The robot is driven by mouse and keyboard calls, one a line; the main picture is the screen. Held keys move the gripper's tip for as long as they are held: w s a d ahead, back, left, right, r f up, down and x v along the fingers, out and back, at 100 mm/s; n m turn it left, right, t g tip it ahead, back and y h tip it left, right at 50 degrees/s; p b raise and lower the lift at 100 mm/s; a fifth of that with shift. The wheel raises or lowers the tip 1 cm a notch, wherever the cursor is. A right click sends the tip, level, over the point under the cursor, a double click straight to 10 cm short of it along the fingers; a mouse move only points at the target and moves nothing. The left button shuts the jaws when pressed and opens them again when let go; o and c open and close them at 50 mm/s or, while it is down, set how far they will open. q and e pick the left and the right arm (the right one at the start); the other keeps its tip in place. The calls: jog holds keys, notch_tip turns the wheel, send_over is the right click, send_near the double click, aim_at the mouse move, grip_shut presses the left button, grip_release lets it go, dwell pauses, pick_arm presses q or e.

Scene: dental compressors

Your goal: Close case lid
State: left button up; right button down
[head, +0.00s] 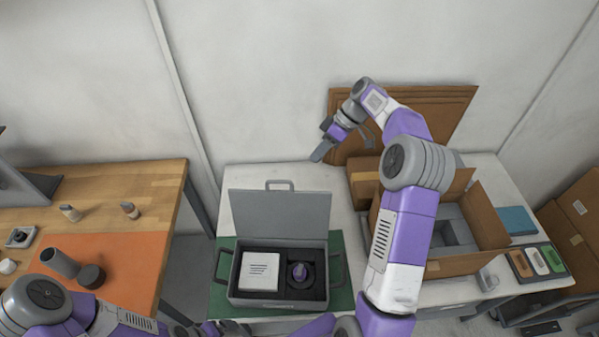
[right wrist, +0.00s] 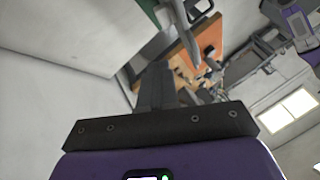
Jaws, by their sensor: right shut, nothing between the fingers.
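The grey case (head: 278,303) stands on a green mat (head: 342,300) on the white table. Its lid (head: 280,215) is up, roughly upright at the back of the case, with a handle (head: 280,182) on its top edge. Inside, a white box with printed lines (head: 260,270) and a dark round part with a purple piece (head: 301,272) sit in dark foam. My right gripper (head: 320,153) is shut and empty, above and behind the lid, to its right, apart from it. Its shut fingers (right wrist: 156,85) show in the right wrist view. My left gripper's fingers are out of view.
An open cardboard box (head: 470,262) stands right of the case, partly behind my right arm. Flat cardboard sheets (head: 440,100) lean on the wall. A wooden table (head: 155,190) with an orange mat (head: 120,255) is at left. A tray with coloured items (head: 537,262) lies far right.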

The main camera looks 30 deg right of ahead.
jog(key=s+a+f, duration=0.1)
jog(key=a+f, duration=0.3)
jog(key=a, duration=0.2)
jog(key=shift+a+p, duration=0.35)
jog(key=shift+a, duration=0.05)
jog(key=shift+s+a, duration=0.1)
